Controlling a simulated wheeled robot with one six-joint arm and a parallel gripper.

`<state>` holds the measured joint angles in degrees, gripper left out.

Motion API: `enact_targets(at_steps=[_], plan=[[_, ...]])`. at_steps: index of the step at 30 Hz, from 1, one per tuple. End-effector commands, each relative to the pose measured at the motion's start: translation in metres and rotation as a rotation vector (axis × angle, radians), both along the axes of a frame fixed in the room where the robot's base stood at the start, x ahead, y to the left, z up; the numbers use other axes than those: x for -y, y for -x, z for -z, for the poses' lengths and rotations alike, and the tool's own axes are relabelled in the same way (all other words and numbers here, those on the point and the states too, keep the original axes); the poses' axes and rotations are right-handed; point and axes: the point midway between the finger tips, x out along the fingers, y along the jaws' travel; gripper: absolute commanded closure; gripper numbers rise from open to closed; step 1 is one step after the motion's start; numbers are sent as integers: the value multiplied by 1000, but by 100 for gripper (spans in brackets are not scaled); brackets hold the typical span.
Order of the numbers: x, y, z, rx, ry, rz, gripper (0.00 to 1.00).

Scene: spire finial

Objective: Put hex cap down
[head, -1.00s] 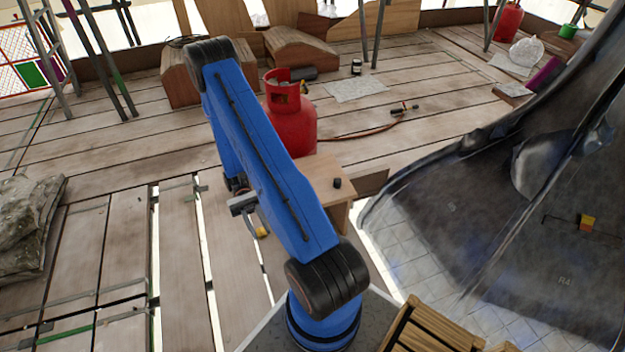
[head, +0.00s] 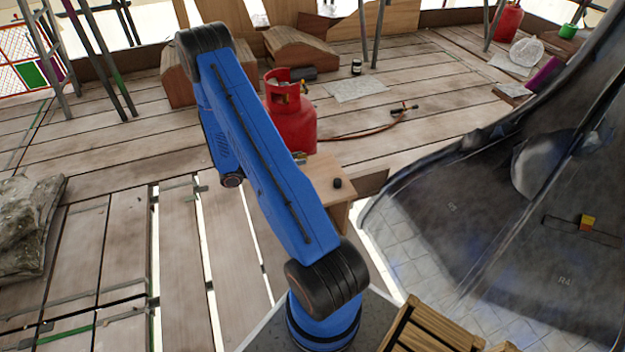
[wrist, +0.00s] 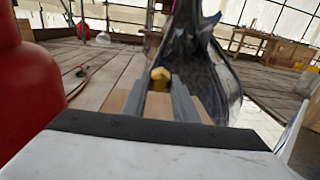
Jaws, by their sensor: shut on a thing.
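The hex cap (wrist: 160,75) is a yellow, brass-looking piece between the fingertips of my gripper (wrist: 162,88) in the wrist view. The fingers are shut on it. A small wooden bench top (wrist: 118,101) lies below and behind the fingers there; I cannot tell whether the cap touches it. In the head view the bench (head: 322,172) stands beside the red gas cylinder, with a small dark round piece (head: 337,183) on it. My blue arm hides the cap and nearly all of my gripper in that view.
The red gas cylinder (head: 291,130) stands close behind the bench; it also fills the left of the wrist view (wrist: 28,90). The dark spire (head: 520,190) rises on the right. A hose (head: 365,132) lies on the plank floor. A wooden crate (head: 430,330) is at the front.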

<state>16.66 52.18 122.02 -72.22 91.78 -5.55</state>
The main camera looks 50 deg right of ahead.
Motion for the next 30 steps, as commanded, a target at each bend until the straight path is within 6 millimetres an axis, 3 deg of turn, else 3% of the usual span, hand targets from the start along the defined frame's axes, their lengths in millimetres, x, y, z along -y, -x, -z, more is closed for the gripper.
enact_targets(at_steps=[5, 15, 23, 30], plan=[[6, -11, 4, -1, -1, -53, 100], [7, -11, 50, -2, 0, -54, 100], [7, -11, 63, 0, 0, -53, 100], [6, -11, 93, -2, -1, -53, 100]])
